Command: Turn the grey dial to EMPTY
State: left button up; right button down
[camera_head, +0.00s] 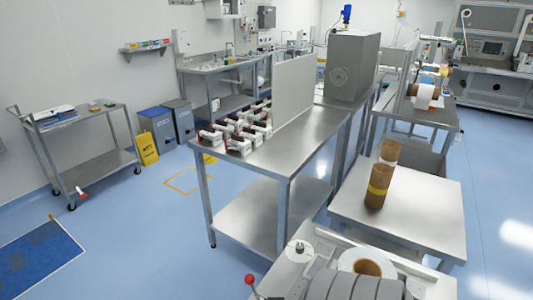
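I cannot make out a grey dial with certainty, and no EMPTY label is readable. A tall grey cabinet (352,50) stands on the steel bench beyond the upright panel. A small round feature (341,76) shows on its near face, too small to tell whether it is a dial. At the bottom of the view, a round light-grey part with a small dark centre (298,249) sits on the near equipment; I cannot tell what it is. Neither of my grippers is in view.
A steel table (270,165) with several white-and-red items stands ahead. A lower steel table (425,205) carries brown cores (378,187). A red-knobbed lever (250,280) and white roll (365,263) are close in front. Blue floor (140,235) is open at left.

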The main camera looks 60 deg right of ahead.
aim_at(300, 248)
jog(key=i, duration=0.8)
jog(key=z, duration=2.85)
